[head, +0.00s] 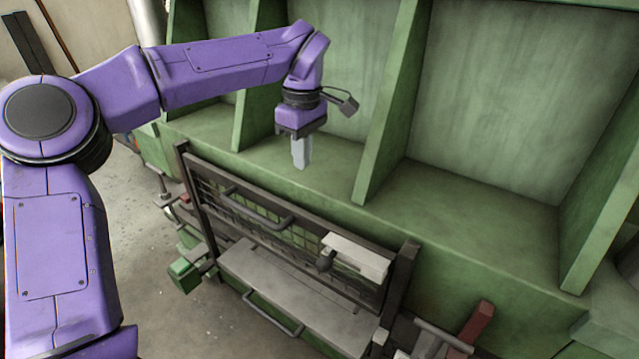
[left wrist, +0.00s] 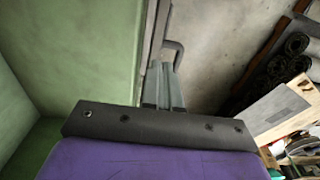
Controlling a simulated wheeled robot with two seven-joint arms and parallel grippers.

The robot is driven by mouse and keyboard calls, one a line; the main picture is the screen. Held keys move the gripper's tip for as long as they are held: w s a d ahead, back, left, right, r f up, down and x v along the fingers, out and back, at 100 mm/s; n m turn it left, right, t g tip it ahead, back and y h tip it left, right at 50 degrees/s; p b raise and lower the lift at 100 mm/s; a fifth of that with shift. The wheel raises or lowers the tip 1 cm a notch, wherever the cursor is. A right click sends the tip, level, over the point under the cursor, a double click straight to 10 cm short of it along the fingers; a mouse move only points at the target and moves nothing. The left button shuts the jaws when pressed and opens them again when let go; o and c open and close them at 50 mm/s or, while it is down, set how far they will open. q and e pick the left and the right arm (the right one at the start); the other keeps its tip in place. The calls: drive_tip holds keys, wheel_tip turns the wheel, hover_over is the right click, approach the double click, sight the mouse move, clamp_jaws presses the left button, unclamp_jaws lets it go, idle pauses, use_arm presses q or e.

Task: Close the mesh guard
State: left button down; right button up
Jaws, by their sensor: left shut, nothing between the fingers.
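The mesh guard (head: 300,239) is a dark-framed wire screen on the front of the green machine in the head view. A bar handle (head: 262,222) crosses its upper part. A grey flat panel (head: 285,288) with a second handle (head: 272,314) is below it; I cannot tell how the two join. My left gripper (head: 302,165) points down above and behind the guard's top edge, over the green ledge, apart from the handle. Its fingers (left wrist: 164,72) are together and empty in the left wrist view, with a bent dark bar (left wrist: 175,50) beyond them. My right gripper is out of view.
The green machine's upright ribs (head: 393,105) and ledge (head: 465,205) stand behind the guard. A light block (head: 355,257) with a dark knob sits at the guard's right. A red-handled part (head: 477,322) is at lower right. Dark rolls (left wrist: 290,55) show in the wrist view.

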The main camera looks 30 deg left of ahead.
use_arm(q)
drive_tip(key=r, duration=0.1)
hover_over(306, 214)
wheel_tip(306, 214, down, 5)
wheel_tip(306, 214, down, 8)
drive_tip(key=shift+r+p, duration=0.2)
drive_tip(key=shift+p, duration=0.75)
drive_tip(key=shift+s+f, duration=0.15)
drive_tip(key=shift+f, duration=0.3)
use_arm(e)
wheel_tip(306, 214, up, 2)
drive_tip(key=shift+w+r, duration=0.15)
